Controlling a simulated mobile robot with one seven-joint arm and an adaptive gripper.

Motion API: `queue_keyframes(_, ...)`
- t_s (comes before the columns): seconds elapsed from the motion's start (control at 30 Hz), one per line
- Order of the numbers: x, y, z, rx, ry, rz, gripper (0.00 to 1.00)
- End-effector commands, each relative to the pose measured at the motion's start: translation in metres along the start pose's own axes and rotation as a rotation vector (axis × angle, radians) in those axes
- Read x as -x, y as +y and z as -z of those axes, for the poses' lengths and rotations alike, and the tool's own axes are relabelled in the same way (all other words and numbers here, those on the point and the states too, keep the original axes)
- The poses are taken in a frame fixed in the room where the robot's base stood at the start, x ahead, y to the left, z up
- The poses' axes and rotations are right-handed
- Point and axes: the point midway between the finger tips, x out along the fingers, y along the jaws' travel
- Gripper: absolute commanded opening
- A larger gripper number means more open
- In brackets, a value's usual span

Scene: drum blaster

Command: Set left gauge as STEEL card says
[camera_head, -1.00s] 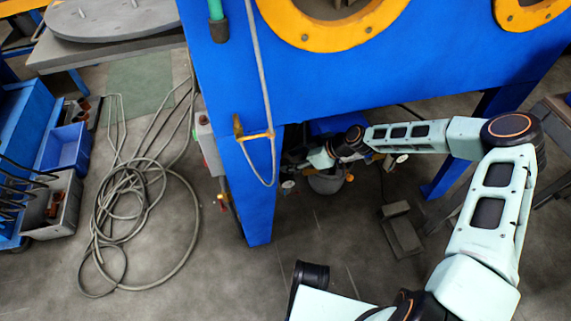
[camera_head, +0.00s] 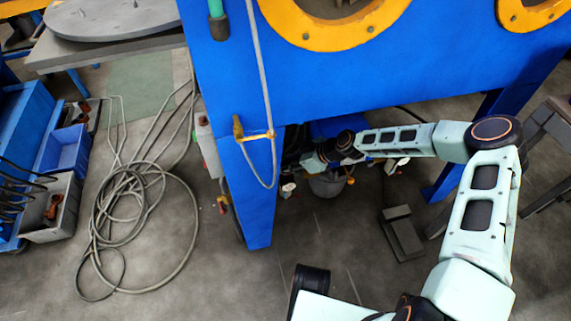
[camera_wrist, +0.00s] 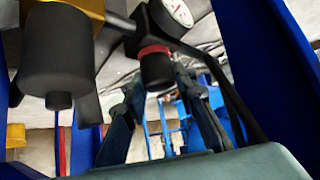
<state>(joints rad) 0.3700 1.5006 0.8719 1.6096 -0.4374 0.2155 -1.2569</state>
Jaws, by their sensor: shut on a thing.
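In the wrist view a black knob with a red ring (camera_wrist: 156,66) hangs below a black regulator body. A white dial gauge (camera_wrist: 178,12) sits beside it, partly cut off by the top edge; its reading is too small to tell. My gripper (camera_wrist: 160,84) has its two fingers on either side of the knob and is shut on it. In the head view my gripper (camera_head: 308,163) is small and dark under the blue cabinet. The left gauge (camera_head: 288,187) shows as a small pale disc near it, and another gauge (camera_head: 397,163) is to the right. No STEEL card is identifiable.
The blue cabinet (camera_head: 350,85) overhangs my forearm, with a leg (camera_head: 259,205) to the left. A large black cylinder (camera_wrist: 58,50) is close at left in the wrist view. A grey bucket (camera_head: 327,184) and a pedal (camera_head: 402,234) stand below. Hoses (camera_head: 135,205) lie on the floor.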

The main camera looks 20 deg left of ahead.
Motion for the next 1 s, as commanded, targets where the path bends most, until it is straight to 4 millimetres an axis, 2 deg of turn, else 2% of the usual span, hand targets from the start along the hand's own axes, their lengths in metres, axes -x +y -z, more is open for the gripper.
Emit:
queue_keyframes(0.37, 0.0017, -0.0017, 0.0012, -0.061, -0.002, -0.060, 0.01)
queue_keyframes(1.0, 0.0011, -0.0009, 0.0013, -0.329, -0.002, -0.331, 0.01)
